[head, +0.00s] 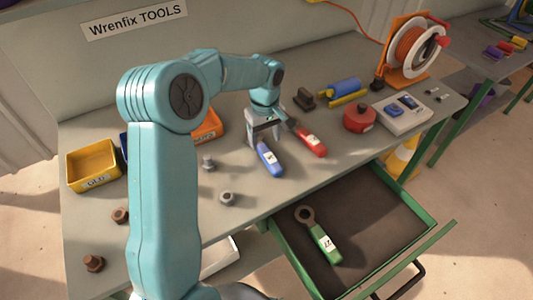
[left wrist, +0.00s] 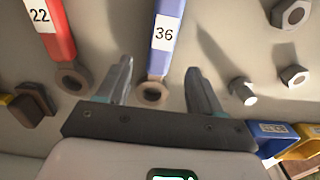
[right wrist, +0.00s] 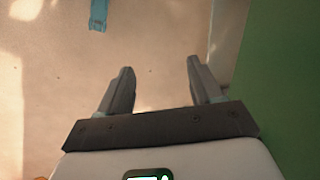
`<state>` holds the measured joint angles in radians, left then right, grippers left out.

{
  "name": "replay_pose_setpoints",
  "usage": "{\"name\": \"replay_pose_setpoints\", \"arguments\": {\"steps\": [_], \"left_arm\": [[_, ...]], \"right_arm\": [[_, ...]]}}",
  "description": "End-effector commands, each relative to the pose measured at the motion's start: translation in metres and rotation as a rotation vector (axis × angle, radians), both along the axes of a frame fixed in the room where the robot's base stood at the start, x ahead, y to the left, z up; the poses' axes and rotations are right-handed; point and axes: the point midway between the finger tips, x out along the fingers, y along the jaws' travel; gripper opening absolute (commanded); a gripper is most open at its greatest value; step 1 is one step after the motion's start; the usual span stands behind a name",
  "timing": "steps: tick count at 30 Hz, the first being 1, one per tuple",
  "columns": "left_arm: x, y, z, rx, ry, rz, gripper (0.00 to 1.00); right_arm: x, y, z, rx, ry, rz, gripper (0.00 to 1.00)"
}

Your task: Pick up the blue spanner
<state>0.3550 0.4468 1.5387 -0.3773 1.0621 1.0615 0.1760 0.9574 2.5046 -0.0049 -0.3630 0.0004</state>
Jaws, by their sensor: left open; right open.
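The blue spanner (head: 269,160), labelled 36, lies on the workbench, its handle toward the front edge. My left gripper (head: 264,136) is above its ring end, open and empty. In the left wrist view the blue spanner (left wrist: 165,40) runs up from between the open fingers (left wrist: 159,72); its ring end shows between them. I cannot tell how high the fingers are above it. In the head view the gripper hides the ring end. My right gripper (right wrist: 160,68) is open and empty over the floor; it is not seen in the head view.
A red spanner (head: 311,142), labelled 22, lies close right of the blue one. A green spanner (head: 323,243) lies in the open drawer (head: 375,215). Nuts and bolts (head: 228,198) lie left. A red tin (head: 359,119) stands right. A green panel (right wrist: 285,90) is beside my right gripper.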

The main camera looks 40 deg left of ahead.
Motion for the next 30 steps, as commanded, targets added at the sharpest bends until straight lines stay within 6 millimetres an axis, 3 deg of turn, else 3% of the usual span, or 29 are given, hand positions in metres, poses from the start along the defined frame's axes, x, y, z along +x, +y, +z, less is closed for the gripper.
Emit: {"name": "replay_pose_setpoints", "arguments": {"steps": [4,12,20,27,30], "left_arm": [[0.000,-0.001,-0.011,-0.001,0.001,0.000,0.66],[0.000,-0.003,-0.051,-0.001,0.001,0.000,0.66],[0.001,-0.003,-0.055,0.000,-0.001,0.000,0.66],[0.001,-0.003,-0.055,0.000,0.000,0.000,0.00],[0.001,-0.003,-0.055,0.000,-0.001,0.000,0.00]], "right_arm": [[0.000,0.000,0.003,0.000,0.000,0.000,0.65],[0.000,0.000,0.010,0.000,0.000,0.000,0.65],[0.000,0.000,0.009,0.000,0.000,0.000,0.65],[0.000,0.000,0.009,0.000,0.000,0.000,0.65],[0.000,0.000,0.009,0.000,0.000,0.000,0.65]]}}
